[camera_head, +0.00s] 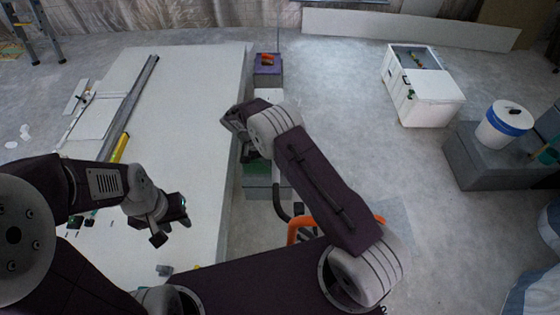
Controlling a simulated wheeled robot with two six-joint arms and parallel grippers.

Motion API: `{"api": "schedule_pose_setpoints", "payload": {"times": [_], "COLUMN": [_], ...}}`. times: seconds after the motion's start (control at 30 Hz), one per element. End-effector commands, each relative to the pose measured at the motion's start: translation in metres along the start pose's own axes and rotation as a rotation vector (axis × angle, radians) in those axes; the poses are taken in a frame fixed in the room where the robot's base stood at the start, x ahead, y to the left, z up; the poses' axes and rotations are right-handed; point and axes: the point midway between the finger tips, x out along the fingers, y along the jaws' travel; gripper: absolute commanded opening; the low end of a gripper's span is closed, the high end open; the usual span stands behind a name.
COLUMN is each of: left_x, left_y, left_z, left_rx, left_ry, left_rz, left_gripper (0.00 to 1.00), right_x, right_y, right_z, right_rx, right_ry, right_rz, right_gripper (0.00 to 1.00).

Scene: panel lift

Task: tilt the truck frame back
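An orange tubular frame (294,232), which looks like part of the truck frame, shows behind and below my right arm; much of it is hidden by that arm. A black curved handle or tube (281,205) stands beside it. My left gripper (172,226) is over the white panel at the left, with its dark fingers apart and nothing between them. My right gripper (240,134) is above the panel's right edge, away from the orange tube. Its fingers are partly hidden by its own wrist, so its opening is unclear.
A large white panel (190,85) lies at the left, with a long metal level or rail (135,95) on it. Stacked boxes (268,75) stand along its right edge. A white cabinet (430,98) and a bucket (503,125) on a grey block are at right. Floor between is clear.

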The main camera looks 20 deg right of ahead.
Motion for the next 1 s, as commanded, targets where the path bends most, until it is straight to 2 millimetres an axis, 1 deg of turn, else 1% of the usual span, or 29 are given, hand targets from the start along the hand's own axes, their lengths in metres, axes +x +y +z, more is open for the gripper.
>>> {"api": "schedule_pose_setpoints", "payload": {"times": [0.03, 0.13, 0.57, 0.6, 0.63, 0.67, 0.93, 1.0], "left_x": [0.0032, 0.0042, 0.0032, 0.0032, 0.0032, 0.0031, 0.0036, 0.0050], "left_y": [0.0000, -0.0001, 0.0000, 0.0000, 0.0000, 0.0000, -0.0001, -0.0001], "left_z": [0.0003, 0.0004, 0.0003, 0.0003, 0.0003, 0.0003, 0.0004, 0.0005], "left_rx": [0.000, 0.000, 0.000, 0.000, 0.000, 0.000, 0.000, 0.000], "left_ry": [0.000, 0.000, 0.000, 0.000, 0.000, 0.000, 0.000, 0.000], "left_rz": [0.000, 0.000, 0.000, 0.000, 0.000, 0.000, 0.000, 0.000], "left_gripper": [0.36, 0.36, 0.36, 0.36, 0.36, 0.36, 0.36, 0.36], "right_x": [0.0026, 0.0019, -0.0019, -0.0022, -0.0023, -0.0022, -0.0014, -0.0057], "right_y": [-0.0014, -0.0037, -0.0037, -0.0037, -0.0038, -0.0039, -0.0048, -0.0053], "right_z": [-0.0005, 0.0000, -0.0012, -0.0012, -0.0012, -0.0010, 0.0004, 0.0000], "right_rx": [0.000, -0.001, 0.001, 0.001, 0.001, 0.001, 0.000, 0.000], "right_ry": [0.001, 0.002, 0.007, 0.007, 0.007, 0.006, 0.003, 0.004], "right_rz": [0.003, 0.004, 0.003, 0.002, 0.002, 0.002, 0.002, 0.001], "right_gripper": [0.00, 0.00, 0.00, 0.37, 0.46, 0.48, 0.48, 0.48]}}
